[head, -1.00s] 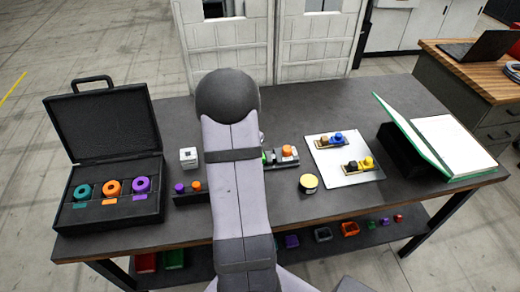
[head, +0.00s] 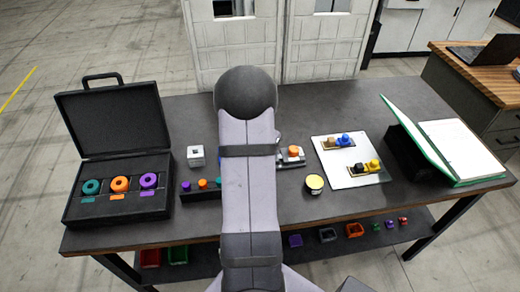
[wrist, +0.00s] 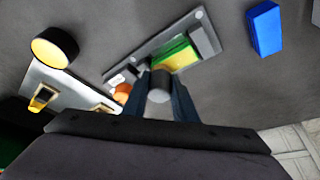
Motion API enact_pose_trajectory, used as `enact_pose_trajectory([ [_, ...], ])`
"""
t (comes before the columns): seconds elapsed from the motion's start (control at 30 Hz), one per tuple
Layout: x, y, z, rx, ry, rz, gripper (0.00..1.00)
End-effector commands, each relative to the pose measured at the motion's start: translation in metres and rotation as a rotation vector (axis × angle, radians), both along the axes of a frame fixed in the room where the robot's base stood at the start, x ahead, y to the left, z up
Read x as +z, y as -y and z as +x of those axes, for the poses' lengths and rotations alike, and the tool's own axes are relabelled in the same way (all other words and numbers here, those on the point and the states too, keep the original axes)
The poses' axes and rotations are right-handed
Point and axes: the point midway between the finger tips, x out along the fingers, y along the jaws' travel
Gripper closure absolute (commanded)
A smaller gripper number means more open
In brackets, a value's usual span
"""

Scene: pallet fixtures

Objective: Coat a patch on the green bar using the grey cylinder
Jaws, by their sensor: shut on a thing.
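My gripper (wrist: 160,92) is shut on the grey cylinder (wrist: 159,86) in the wrist view, with one dark finger on either side. The green bar (wrist: 172,54) sits in a grey fixture (wrist: 150,50) just beyond the cylinder's tip. The bar has a yellowish stretch along its near side. I cannot tell whether the cylinder touches the bar. In the head view my arm hides the gripper, the cylinder and the bar; only the fixture's right end with an orange knob (head: 293,151) shows.
A blue block (wrist: 265,28) lies near the fixture. A yellow-topped tin (head: 315,183) and a white plate (head: 345,178) with small holders stand right. A white cube (head: 196,155), a knob rack (head: 190,195) and an open case (head: 75,205) are left. An open book (head: 460,150) is far right.

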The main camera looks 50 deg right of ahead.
Motion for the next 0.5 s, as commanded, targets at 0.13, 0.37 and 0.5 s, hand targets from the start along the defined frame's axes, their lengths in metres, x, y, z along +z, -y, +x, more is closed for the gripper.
enact_pose_trajectory([
  [0.13,0.000,0.010,-0.011,-0.004,-0.001,0.002,0.93],
  [0.37,0.026,0.013,-0.013,0.000,0.001,0.001,0.93],
  [0.5,0.038,0.013,-0.013,0.000,0.001,0.001,0.93],
])
